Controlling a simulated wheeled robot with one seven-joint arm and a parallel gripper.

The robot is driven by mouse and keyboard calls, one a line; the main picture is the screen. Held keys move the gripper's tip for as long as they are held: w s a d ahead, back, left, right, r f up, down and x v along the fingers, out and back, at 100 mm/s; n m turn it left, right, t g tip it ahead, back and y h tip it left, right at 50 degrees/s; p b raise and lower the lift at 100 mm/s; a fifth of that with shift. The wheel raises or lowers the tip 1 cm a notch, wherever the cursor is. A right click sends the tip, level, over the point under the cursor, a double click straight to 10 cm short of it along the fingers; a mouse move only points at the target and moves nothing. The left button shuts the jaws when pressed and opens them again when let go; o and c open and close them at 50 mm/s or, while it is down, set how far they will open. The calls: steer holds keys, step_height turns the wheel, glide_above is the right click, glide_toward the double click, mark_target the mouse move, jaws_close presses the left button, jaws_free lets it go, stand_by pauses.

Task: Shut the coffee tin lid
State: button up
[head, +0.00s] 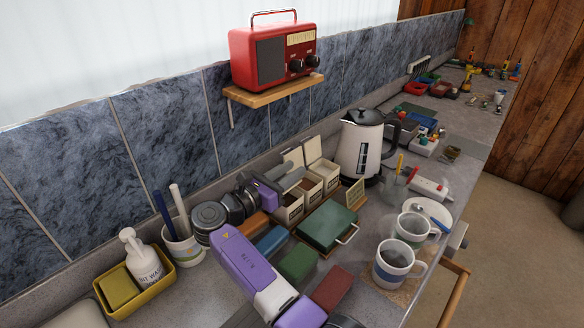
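Three cream tins with dark labels stand in a row by the wall: a near tin (289,213), a middle tin (309,197) and a far tin (328,184). The labels are too small to read, so I cannot tell which is the coffee tin. Raised cream lids stand up behind the row, one at the far end (313,150) and one beside it (293,157).
A kettle (361,147) stands just beyond the tins. A green box (327,226) with a handle lies in front of them. Two mugs (394,262) (414,228) stand at right. A red radio (272,55) sits on a wall shelf (273,92) above.

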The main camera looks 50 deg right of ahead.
steer(key=shift+d, duration=0.3)
jaws_close()
stand_by(1.3)
